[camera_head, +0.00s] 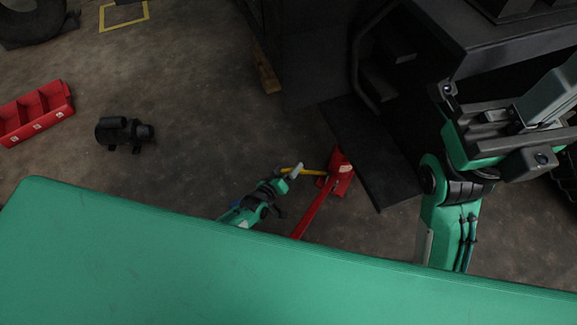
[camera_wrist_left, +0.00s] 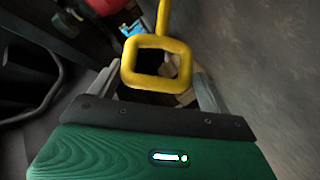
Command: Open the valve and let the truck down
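A red jack (camera_head: 341,174) stands on the floor beside the dark truck (camera_head: 340,70), with a red bar (camera_head: 314,212) running down toward me. A yellow handle (camera_head: 312,172) sticks out leftward from the jack. My left gripper (camera_head: 292,172) is at the handle's outer end. In the left wrist view, the handle's square yellow loop (camera_wrist_left: 127,68) lies between the two spread fingers of my left gripper (camera_wrist_left: 154,80). Small gaps seem to remain beside the loop; contact is unclear. My right gripper (camera_head: 545,105) is raised at the right, its finger opening unclear.
A red bin (camera_head: 36,112) and a black motor-like part (camera_head: 124,133) lie on the floor at left. A dark step plate (camera_head: 372,155) of the truck is close to the jack's right. A wooden block (camera_head: 267,75) lies by the truck.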

